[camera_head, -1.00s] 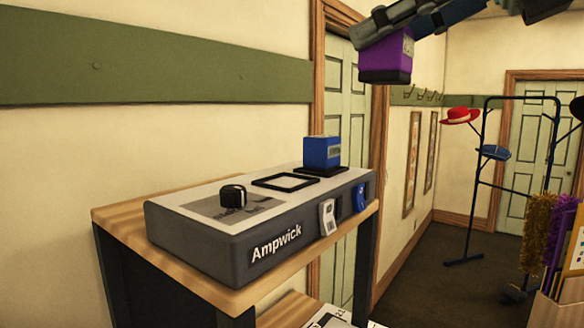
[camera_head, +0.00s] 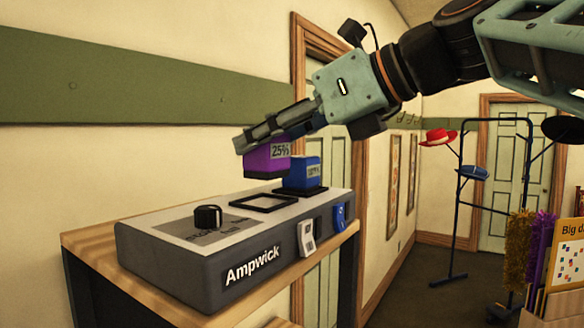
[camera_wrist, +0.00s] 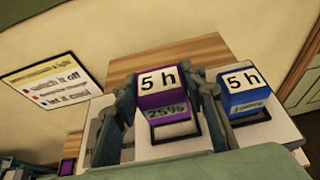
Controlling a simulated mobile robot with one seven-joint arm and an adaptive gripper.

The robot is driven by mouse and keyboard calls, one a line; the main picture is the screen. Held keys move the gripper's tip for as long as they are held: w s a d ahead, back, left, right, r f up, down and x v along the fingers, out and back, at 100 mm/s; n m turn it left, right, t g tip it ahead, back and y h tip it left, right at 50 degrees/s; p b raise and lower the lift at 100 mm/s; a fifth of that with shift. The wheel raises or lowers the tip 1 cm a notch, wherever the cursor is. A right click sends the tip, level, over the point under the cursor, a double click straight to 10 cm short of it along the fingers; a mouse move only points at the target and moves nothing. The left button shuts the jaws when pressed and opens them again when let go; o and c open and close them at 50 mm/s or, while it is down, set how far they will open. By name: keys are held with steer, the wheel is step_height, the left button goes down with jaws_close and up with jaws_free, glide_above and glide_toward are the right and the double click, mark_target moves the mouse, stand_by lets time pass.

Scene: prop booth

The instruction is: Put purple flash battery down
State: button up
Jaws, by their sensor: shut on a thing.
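My gripper (camera_head: 256,142) is shut on the purple flash battery (camera_head: 266,160), which has a "25%" label on its side. In the wrist view the purple battery (camera_wrist: 163,92) sits between the two fingers and shows "5 h" on top. It is held above the grey Ampwick charger (camera_head: 190,268), over or near the empty black-framed bay (camera_head: 264,203); a gap shows beneath it. The blue battery (camera_head: 301,173) stands in the other bay, just right of the purple one. It also shows "5 h" in the wrist view (camera_wrist: 243,90).
The charger stands on a wooden shelf (camera_head: 88,238). It has a black knob (camera_head: 208,217) on top, and a white switch (camera_head: 306,238) and a blue switch (camera_head: 340,216) in front. A coat stand (camera_head: 458,215) with hats is at the right.

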mark_target(264, 167)
steer(key=shift+a+f, duration=0.2)
steer(key=shift+f, duration=1.6)
steer(key=shift+f, duration=0.1)
steer(key=o, duration=1.4)
steer(key=shift+f, duration=0.1)
